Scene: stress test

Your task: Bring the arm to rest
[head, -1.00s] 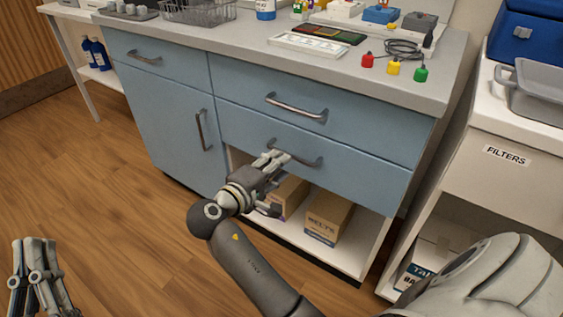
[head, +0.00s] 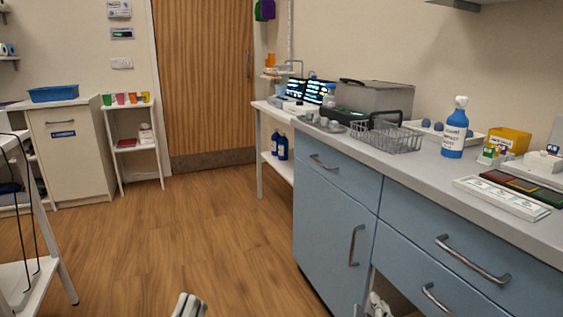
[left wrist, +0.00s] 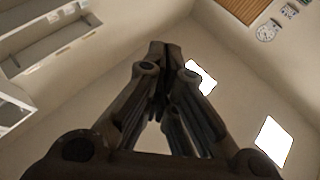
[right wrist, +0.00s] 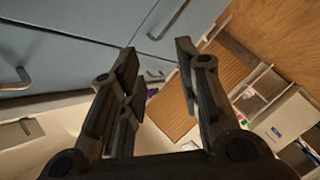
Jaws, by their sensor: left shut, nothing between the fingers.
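My left gripper (head: 188,304) shows only as pale fingertips at the bottom edge of the head view. In the left wrist view its fingers (left wrist: 165,52) meet at the tips, shut and empty, with walls and ceiling fittings behind them. My right gripper (head: 377,304) is partly in view at the bottom of the head view, by the open space under the blue drawers. In the right wrist view its fingers (right wrist: 156,58) stand apart with nothing between them. Most of both arms is outside the head view.
The blue cabinet (head: 330,215) with metal handles stands at the right. Its worktop holds a wire basket (head: 392,138), a blue bottle (head: 454,130) and a colored tray. A white-framed table (head: 50,225) is at the left. The wooden floor (head: 200,225) between them is clear.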

